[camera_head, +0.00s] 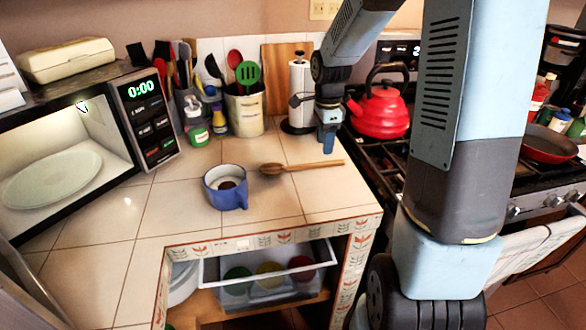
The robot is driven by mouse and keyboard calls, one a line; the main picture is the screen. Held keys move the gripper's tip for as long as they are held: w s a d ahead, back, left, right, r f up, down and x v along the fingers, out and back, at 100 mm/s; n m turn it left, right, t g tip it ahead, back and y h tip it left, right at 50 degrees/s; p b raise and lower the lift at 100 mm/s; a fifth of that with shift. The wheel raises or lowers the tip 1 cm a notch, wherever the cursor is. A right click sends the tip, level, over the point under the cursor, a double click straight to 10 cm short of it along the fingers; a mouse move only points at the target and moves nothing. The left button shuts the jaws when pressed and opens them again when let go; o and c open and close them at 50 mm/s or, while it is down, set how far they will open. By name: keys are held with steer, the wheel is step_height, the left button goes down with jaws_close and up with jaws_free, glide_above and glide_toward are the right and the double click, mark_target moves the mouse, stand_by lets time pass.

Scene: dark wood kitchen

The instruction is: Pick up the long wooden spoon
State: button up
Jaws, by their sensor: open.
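The long wooden spoon (302,166) lies flat on the tiled counter. Its bowl end points left, close to the blue mug, and its handle runs right toward the counter's stove-side edge. My gripper (327,146) hangs from the arm above the handle's right half, with its fingers pointing down. It is open and holds nothing. The spoon's whole length shows. I cannot tell the exact gap between the fingertips and the handle.
A blue mug (227,188) stands left of the spoon. Behind are a utensil crock (245,113), a paper towel holder (300,95) and a red kettle (380,112) on the stove. An open microwave (60,165) is at left. Counter tiles in front are clear.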

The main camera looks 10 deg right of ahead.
mark_target(322, 163)
steer(key=shift+w+a+f, duration=0.1)
steer(key=shift+f, duration=3.2)
steer(key=shift+c, duration=0.3)
jaws_close()
